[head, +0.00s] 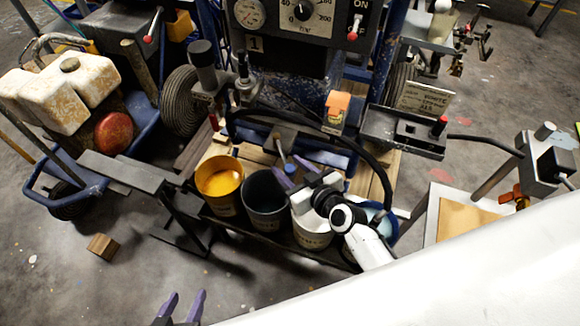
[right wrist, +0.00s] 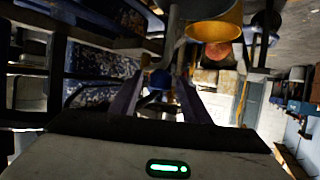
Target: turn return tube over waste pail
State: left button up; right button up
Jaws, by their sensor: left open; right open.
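Several pails stand in a row on a low dark rack: a yellow-lined pail (head: 219,178), a dark empty-looking pail (head: 264,192) and a white pail (head: 313,232). I cannot read which is the waste pail. A short tube with a blue end (head: 283,147) hangs above the dark pail; I take it for the return tube. My right gripper (head: 289,172) is open beside this tube, over the dark and white pails. In the right wrist view a blue knob (right wrist: 160,79) shows between or just beyond its fingers. My left gripper (head: 181,304) is open and empty at the bottom edge.
The striper's gauge panel (head: 300,15) rises behind the pails. A black hose (head: 375,165) arcs over them. The floor at lower left is mostly clear.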

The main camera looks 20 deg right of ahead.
jog(key=p+v, duration=0.1)
jog(key=v, duration=0.9)
jog(key=shift+s, duration=0.2)
